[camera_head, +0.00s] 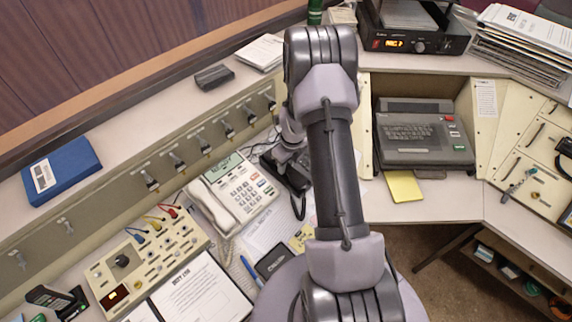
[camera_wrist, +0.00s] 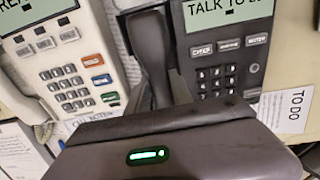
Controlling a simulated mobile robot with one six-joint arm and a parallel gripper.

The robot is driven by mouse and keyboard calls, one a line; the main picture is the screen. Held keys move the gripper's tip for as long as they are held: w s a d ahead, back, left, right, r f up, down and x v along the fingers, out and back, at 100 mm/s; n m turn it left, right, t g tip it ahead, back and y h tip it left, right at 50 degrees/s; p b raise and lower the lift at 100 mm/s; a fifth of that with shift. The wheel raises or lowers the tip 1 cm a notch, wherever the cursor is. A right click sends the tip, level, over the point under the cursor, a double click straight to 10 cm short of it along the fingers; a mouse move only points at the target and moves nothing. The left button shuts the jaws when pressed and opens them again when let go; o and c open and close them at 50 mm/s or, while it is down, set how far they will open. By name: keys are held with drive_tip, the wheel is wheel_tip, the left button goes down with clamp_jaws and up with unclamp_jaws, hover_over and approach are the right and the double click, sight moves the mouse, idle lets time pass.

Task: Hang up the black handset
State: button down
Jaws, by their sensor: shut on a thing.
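The black desk phone (camera_head: 293,178) stands right of the white phone, partly hidden by my arm. In the wrist view its keypad and lit display (camera_wrist: 228,50), reading "TALK TO", show at the upper right. The black handset (camera_wrist: 155,55) lies lengthwise along the phone's left side, and its near end passes under my gripper's body. My gripper (camera_head: 289,158) is over the phone and shut on the handset.
The white phone (camera_head: 230,198) with its own handset stands close on the left; it also shows in the wrist view (camera_wrist: 70,75). Papers, a yellow note (camera_head: 303,237) and a dark pad (camera_head: 274,260) lie in front. A panel with several hooks (camera_head: 204,140) runs behind. A keyboard terminal (camera_head: 423,138) stands right.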

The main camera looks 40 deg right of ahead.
drive_tip(key=shift+f, duration=0.35)
idle(0.5)
drive_tip(key=c, duration=0.6)
unclamp_jaws()
drive_tip(key=shift+r, duration=0.15)
drive_tip(key=r+p, duration=0.1)
drive_tip(key=r, duration=0.1)
drive_tip(key=r+p, duration=0.2)
drive_tip(key=s+r+p, duration=0.1)
drive_tip(key=r+p, duration=0.1)
drive_tip(key=shift+r, duration=0.4)
drive_tip(key=shift+f, duration=0.1)
